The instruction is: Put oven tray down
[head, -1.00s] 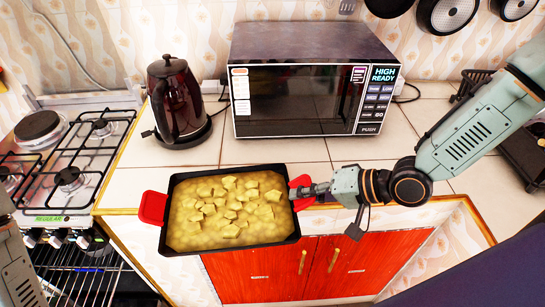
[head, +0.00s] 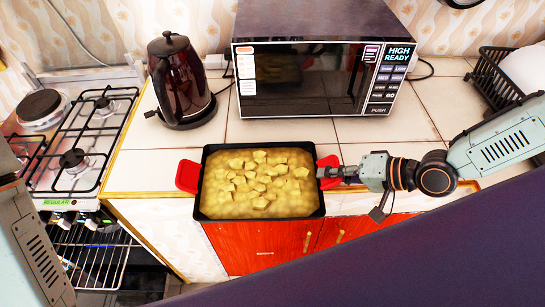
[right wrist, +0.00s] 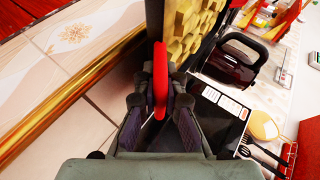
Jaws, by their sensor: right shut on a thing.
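The oven tray (head: 312,213) is a dark rectangular tray filled with yellow chunks in sauce, with a red handle at each end. In the head view it is over the front edge of the tiled counter (head: 150,172), in front of the microwave. I cannot tell whether it touches the counter. My right gripper (head: 328,172) is shut on the tray's right red handle, which stands between the fingers in the right wrist view (right wrist: 160,85). The left red handle (head: 188,176) is free. My left gripper is out of view; only part of my left arm shows at the left edge.
A microwave (head: 310,85) and a dark kettle (head: 180,85) stand at the back of the counter. A gas stove (head: 80,150) with an open oven below is at the left. A black rack (head: 495,80) is at the right. Bare tiles lie between tray and microwave.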

